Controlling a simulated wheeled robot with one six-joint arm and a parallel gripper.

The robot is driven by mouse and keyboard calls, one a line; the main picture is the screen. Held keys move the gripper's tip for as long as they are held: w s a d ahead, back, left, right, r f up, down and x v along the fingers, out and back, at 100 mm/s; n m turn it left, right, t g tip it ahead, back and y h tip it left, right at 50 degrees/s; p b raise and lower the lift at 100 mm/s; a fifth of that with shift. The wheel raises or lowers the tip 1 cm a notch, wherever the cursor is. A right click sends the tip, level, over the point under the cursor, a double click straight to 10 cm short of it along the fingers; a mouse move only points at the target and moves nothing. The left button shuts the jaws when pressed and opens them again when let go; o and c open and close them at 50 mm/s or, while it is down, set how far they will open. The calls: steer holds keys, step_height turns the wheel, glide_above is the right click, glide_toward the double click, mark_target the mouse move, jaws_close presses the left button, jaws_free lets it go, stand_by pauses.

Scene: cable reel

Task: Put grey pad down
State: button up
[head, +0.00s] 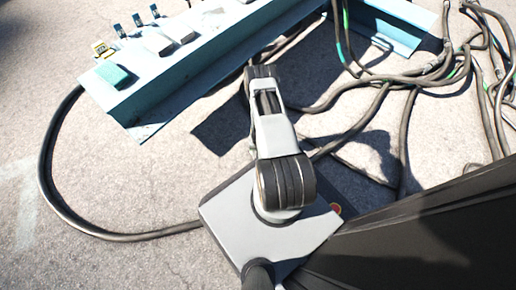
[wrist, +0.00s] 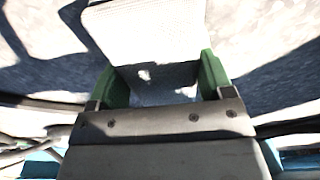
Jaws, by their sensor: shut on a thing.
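My gripper (wrist: 161,80) shows in the wrist view with its two green fingers shut on the grey pad (wrist: 150,32). The pad looks pale, with a bright sunlit face and a shaded, speckled side between the fingers. Sunlit and shadowed ground lies behind it. In the head view my own arm hides the gripper and the held pad. I cannot tell from these frames how high the pad is above the surface below.
Dark cables (head: 378,100) tangle at right; one loops left. The ground (head: 130,185) inside that loop is clear.

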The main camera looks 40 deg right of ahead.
steer(key=shift+w+a+f, duration=0.1)
steer(key=shift+w+a, duration=0.05)
steer(key=shift+f, duration=0.15)
steer(key=o, duration=1)
